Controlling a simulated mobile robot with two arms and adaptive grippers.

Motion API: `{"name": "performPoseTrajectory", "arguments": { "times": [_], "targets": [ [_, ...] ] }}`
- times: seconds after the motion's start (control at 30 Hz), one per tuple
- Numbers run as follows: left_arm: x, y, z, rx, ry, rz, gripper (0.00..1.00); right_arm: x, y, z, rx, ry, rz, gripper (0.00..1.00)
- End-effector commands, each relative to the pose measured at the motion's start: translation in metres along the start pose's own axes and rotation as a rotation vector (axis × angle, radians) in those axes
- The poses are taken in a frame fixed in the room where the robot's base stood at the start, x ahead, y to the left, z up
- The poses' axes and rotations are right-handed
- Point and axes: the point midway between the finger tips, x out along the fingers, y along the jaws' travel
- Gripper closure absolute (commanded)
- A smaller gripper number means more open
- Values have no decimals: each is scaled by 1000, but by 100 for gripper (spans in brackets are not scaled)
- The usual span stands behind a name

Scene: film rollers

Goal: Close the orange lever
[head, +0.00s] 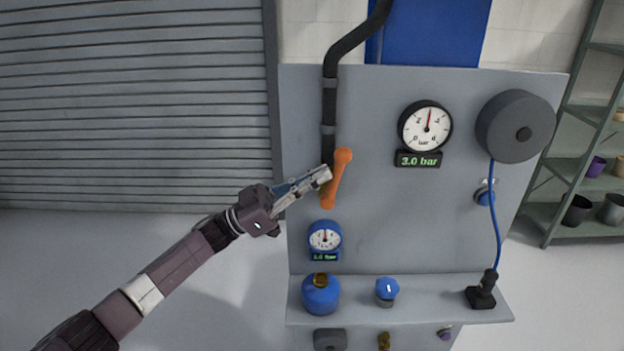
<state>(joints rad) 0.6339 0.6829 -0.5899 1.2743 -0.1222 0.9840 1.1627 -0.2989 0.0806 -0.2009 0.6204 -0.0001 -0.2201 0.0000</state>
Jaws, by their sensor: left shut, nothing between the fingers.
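The orange lever (338,180) is on the grey panel, at the lower end of a black pipe (329,105). It stands close to upright, its top leaning a little to the right. My left gripper (325,175) comes in from the lower left. Its fingers are shut with nothing between them. The fingertips are just left of the lever's middle; I cannot tell whether they touch it. The lever's pivot is not clear to see. My right gripper is not in view.
The grey panel (420,220) carries a large gauge (425,127), a small blue gauge (325,237) and a dark round reel (516,126) with a blue hose. A shelf below holds a blue canister (320,295) and a blue-capped part (387,289). Shelving (575,165) stands at right.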

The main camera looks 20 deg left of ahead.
Motion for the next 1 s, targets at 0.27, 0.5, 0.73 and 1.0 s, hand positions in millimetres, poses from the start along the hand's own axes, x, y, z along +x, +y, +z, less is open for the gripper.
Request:
{"name": "performPoseTrajectory", "arguments": {
  "times": [0.27,0.5,0.73,1.0],
  "targets": [
    [21,-2,0,37,-253,39,100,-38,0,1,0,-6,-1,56],
    [32,2,14,32,-239,35,100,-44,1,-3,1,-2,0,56],
    [42,5,27,32,-237,36,100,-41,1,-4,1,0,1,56],
    [51,8,43,33,-237,36,100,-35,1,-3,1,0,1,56]
  ]
}}
